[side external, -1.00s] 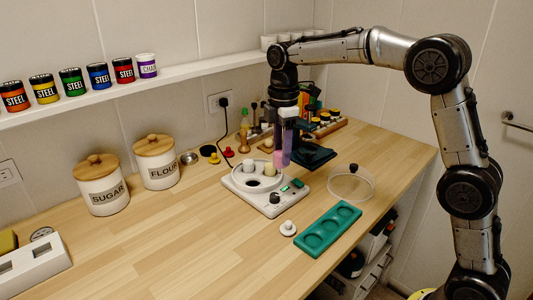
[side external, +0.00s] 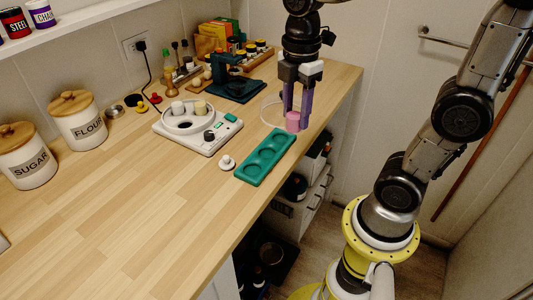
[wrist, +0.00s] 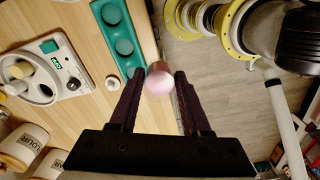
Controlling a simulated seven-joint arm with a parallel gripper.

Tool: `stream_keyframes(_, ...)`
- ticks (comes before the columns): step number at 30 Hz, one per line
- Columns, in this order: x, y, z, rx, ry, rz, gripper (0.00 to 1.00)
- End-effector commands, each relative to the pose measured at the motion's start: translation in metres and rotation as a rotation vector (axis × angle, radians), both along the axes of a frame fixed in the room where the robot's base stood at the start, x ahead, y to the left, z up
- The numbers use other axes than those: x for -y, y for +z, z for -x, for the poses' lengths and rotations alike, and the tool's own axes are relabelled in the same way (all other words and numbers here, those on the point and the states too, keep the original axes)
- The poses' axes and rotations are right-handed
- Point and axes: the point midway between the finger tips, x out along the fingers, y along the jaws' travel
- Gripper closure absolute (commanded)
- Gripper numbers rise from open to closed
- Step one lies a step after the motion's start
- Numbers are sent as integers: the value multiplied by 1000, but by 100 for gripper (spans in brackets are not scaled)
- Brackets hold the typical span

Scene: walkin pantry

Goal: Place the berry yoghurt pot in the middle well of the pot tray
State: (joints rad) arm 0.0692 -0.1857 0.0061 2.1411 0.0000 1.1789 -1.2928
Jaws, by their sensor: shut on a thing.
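The berry yoghurt pot (side external: 293,122) is a small pink cylinder. My gripper (side external: 297,112) is shut on it, with the purple-grey fingers pointing down. The pot tray (side external: 244,173) is a green block on the counter with three round wells in a row, all empty. In the side view the pot appears just beyond the tray's far right end, seemingly above the counter; its exact height is unclear. In the wrist view the pot (wrist: 159,79) sits between the fingertips, beside the tray (wrist: 108,30), near the counter edge.
A white yoghurt maker (side external: 207,138) holding other pots stands left of the tray. A small white knobbed piece (side external: 227,163) lies between them. A clear round lid (side external: 268,108) lies behind my gripper. The counter's front edge runs close by; the front left counter is clear.

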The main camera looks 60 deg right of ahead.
Motion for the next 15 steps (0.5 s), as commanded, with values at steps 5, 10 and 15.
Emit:
stream_keyframes(5,2,-3,44,4,-20,0,100)
stream_keyframes(10,4,0,59,2,-37,1,100)
stream_keyframes(15,8,-6,40,-8,-45,-1,100)
